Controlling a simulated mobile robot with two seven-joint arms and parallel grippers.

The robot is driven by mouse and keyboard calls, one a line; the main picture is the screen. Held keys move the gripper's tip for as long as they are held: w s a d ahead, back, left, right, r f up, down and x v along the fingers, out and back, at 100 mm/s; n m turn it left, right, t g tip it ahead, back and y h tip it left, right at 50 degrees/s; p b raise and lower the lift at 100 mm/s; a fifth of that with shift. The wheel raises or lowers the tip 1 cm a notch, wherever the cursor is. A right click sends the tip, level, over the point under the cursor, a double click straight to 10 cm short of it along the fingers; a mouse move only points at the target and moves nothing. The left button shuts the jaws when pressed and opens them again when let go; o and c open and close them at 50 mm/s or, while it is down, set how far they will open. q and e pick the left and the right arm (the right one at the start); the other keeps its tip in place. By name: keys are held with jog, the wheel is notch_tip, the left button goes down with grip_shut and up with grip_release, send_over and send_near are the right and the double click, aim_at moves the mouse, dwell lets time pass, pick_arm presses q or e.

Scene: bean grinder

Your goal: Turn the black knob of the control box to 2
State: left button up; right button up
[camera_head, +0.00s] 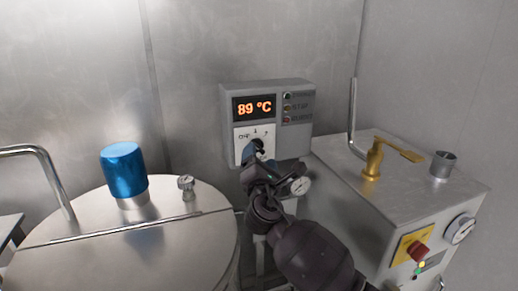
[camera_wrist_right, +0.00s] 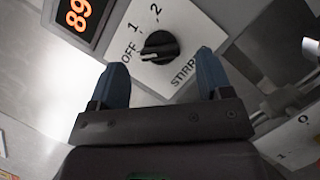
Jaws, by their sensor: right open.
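The grey control box (camera_head: 300,128) is mounted on the wall in the head view, with an orange display reading 89 °C. Its black knob (camera_wrist_right: 160,46) sits on a white plate (camera_wrist_right: 186,27) marked OFF, 1, 2 and STIRR. A pale mark on the knob faces the lower left in the wrist view, roughly toward OFF; the exact setting is unclear. My right gripper (camera_wrist_right: 161,64) is open and empty, its two blue fingers spread with the knob visible between and beyond their tips. In the head view the right gripper (camera_head: 256,158) partly hides the knob. My left gripper is out of view.
A steel tank with a lid (camera_head: 100,225) and blue cap (camera_head: 123,170) stands at left. A metal cabinet (camera_head: 400,195) with a brass valve (camera_head: 373,160) and red knob (camera_head: 419,251) stands at right.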

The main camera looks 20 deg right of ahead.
aim_at(259, 151)
jog(key=shift+x, duration=1.7)
jog(key=c, duration=0.9)
